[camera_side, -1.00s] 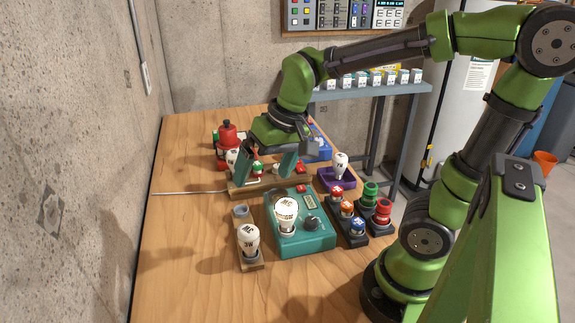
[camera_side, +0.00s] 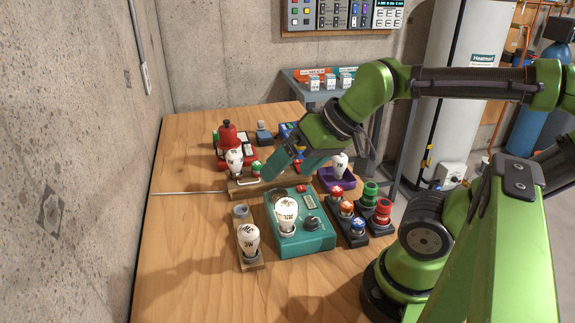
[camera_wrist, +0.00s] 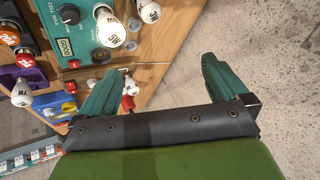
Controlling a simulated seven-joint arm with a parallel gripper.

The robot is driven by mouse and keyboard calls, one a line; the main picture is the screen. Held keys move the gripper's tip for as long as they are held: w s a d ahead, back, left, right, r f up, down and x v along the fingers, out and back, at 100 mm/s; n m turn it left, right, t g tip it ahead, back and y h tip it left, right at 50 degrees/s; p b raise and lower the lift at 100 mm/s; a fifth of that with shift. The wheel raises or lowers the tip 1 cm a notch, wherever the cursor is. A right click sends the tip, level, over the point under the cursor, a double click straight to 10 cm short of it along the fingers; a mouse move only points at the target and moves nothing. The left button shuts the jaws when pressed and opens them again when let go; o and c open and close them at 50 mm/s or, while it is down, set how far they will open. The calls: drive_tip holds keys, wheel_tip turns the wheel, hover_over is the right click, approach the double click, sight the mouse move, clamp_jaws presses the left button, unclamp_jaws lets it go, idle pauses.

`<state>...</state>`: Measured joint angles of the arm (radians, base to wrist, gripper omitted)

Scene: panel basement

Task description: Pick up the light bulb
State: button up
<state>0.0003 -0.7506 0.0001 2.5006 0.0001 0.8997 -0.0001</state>
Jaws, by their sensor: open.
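Several white light bulbs are in view, and I cannot tell which one the task means. One bulb (camera_side: 286,214) stands on the teal tester box; it also shows in the wrist view (camera_wrist: 110,31). Another bulb (camera_side: 248,239) stands in a wooden holder at the front left. A third bulb (camera_side: 235,161) is at the left of the wooden strip, and one more bulb (camera_side: 340,164) is in the purple tray. My gripper (camera_side: 292,170) is open, tilted above the wooden strip, behind the tester. In the wrist view nothing is between its fingers (camera_wrist: 164,70).
The teal tester box (camera_side: 312,238) has a knob and red button. Red, orange, blue and green capped parts stand right of it in dark holders (camera_side: 379,227). A red device (camera_side: 228,136) stands at the back left. The table's front left (camera_side: 185,270) is clear.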

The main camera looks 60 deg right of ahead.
drive_tip(key=shift+c, duration=0.5)
drive_tip(key=c, duration=0.3)
drive_tip(key=n+g+h, duration=0.2)
drive_tip(key=n+g, duration=0.4)
drive_tip(key=n, duration=0.1)
hover_over(286, 218)
drive_tip(key=w+d, duration=0.1)
drive_tip(key=w, duration=0.1)
wheel_tip(286, 218, down, 2)
drive_tip(key=d+n+g, duration=0.1)
drive_tip(key=n, duration=0.3)
drive_tip(key=f, duration=1.6)
drive_tip(key=shift+s, duration=0.35)
